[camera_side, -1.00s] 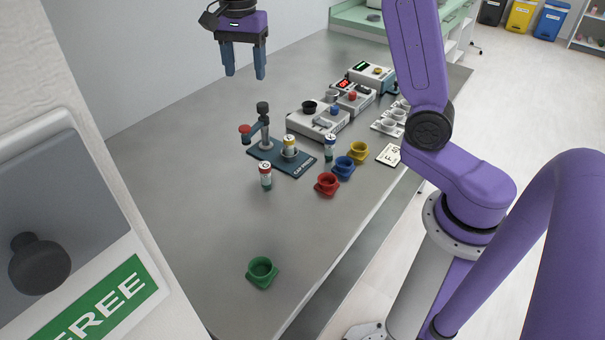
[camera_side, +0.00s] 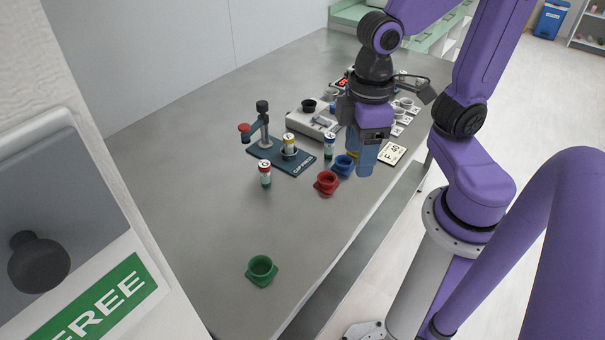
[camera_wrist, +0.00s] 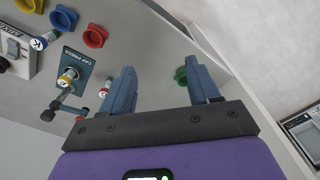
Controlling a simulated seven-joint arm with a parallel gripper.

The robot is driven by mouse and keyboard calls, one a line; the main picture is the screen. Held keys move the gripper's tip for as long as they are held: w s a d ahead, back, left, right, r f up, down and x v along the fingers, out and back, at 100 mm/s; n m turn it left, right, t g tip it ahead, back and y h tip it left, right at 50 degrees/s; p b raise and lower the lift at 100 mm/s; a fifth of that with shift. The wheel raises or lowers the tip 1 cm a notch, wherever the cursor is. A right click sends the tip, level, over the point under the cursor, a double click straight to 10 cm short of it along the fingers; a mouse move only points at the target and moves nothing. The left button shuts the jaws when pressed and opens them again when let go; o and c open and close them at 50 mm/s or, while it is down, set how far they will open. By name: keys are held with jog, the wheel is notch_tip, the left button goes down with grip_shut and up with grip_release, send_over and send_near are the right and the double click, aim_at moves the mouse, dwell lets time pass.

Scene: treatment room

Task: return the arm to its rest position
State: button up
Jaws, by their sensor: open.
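My gripper (camera_side: 361,158) hangs above the table's right part in the side view, by the blue cup and hiding the yellow cup's place. In the wrist view my gripper (camera_wrist: 160,74) has its two blue fingers wide apart, with nothing held between them. My purple arm is folded, its forearm coming in from the upper right in the side view.
On the grey table (camera_side: 200,220) are red (camera_side: 326,183), blue (camera_side: 343,165) and green (camera_side: 261,271) cups, vials and a press stand (camera_side: 284,155). The yellow cup (camera_wrist: 95,36) shows in the wrist view. The table's front left is mostly clear.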

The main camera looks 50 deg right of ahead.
jog(key=s+n, duration=0.1)
jog(key=s+d+f+n, duration=0.1)
jog(key=s+d+n, duration=0.1)
jog(key=s, duration=0.1)
jog(key=shift+s+f, duration=0.1)
jog(key=shift+f, duration=0.2)
